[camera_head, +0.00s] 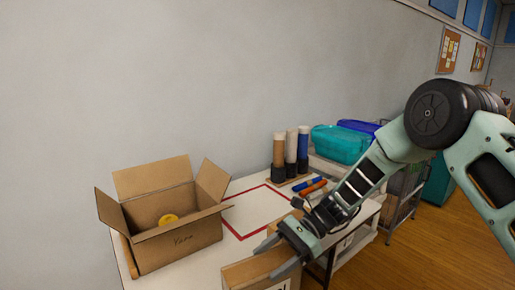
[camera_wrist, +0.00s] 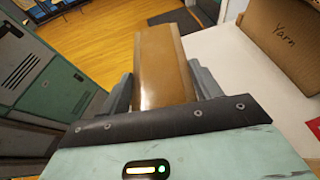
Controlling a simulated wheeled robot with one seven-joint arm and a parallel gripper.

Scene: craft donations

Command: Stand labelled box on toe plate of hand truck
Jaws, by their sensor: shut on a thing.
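A brown cardboard box (camera_head: 246,272) with a white label, cut off by the bottom edge of the head view, is between the fingers of my gripper (camera_head: 277,256). Only part of the label's lettering shows. In the wrist view my gripper (camera_wrist: 164,82) has one finger on each side of this labelled box (camera_wrist: 160,62), shut on it. I cannot tell from these views whether the box rests on the table or hangs above it. I cannot make out a hand truck or its toe plate in either view.
An open carton marked "Yarn" (camera_head: 178,241) stands left on the white table (camera_head: 190,270), with a yellow item inside. Behind are a red-outlined area (camera_head: 255,208), upright rolls (camera_head: 291,151) and coloured tubes (camera_head: 310,186). Teal bins (camera_head: 340,144) sit beyond. Wooden floor (camera_head: 420,245) lies right.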

